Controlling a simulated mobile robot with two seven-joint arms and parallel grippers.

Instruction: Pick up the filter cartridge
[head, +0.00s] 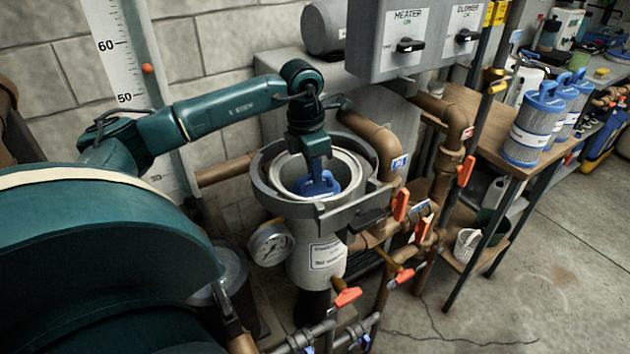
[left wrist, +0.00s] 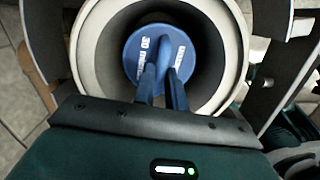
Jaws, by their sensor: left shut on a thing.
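The filter cartridge (head: 318,184) shows as a blue top with a raised handle, down inside the open filter housing (head: 262,172). In the left wrist view its round blue cap (left wrist: 140,58) with white lettering sits within the housing's pale round mouth (left wrist: 88,60). My left gripper (head: 317,173) reaches straight down into the housing and is shut on the cartridge's handle. The left wrist view shows its two fingers (left wrist: 163,92) at the handle. The cartridge's body below the cap is hidden in the housing. My right gripper is not in view.
Brown pipes (head: 375,140) with orange valve handles (head: 399,204) crowd the housing's right side. A pressure gauge (head: 270,244) is at its left. A grey control box (head: 415,40) hangs behind. Other blue-capped cartridges (head: 535,125) stand on a wooden bench (head: 480,130). The floor at right is clear.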

